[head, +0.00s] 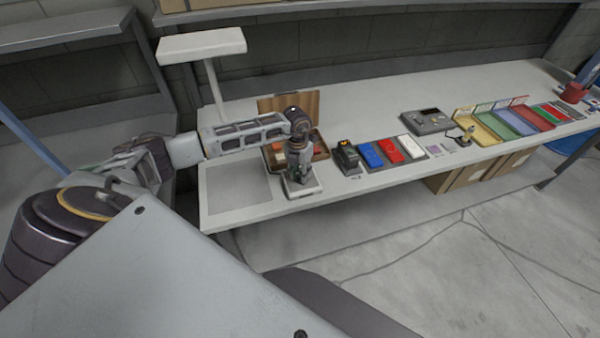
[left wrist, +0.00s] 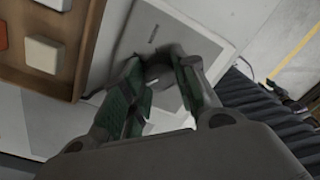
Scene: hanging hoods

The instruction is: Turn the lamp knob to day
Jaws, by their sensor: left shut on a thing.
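The lamp knob (left wrist: 158,73) is a grey round piece between my left gripper's green-padded fingers in the left wrist view. It stands on a pale base plate (left wrist: 172,25) with a small dark mark and slot. My left gripper (left wrist: 160,95) is shut on the knob. In the head view my left gripper (head: 298,178) points down over the pale base plate (head: 304,192) near the front edge of the bench and hides the knob. The white lamp (head: 202,45) stands at the back left. The setting that the knob points at cannot be read. My right gripper is out of view.
A brown open box (head: 322,151) with coloured blocks is just behind the base plate. A dark device (head: 346,158) and blue, red and white blocks stand to the right. A grey mat (head: 237,188) lies to the left. Coloured trays (head: 510,121) are at the far right.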

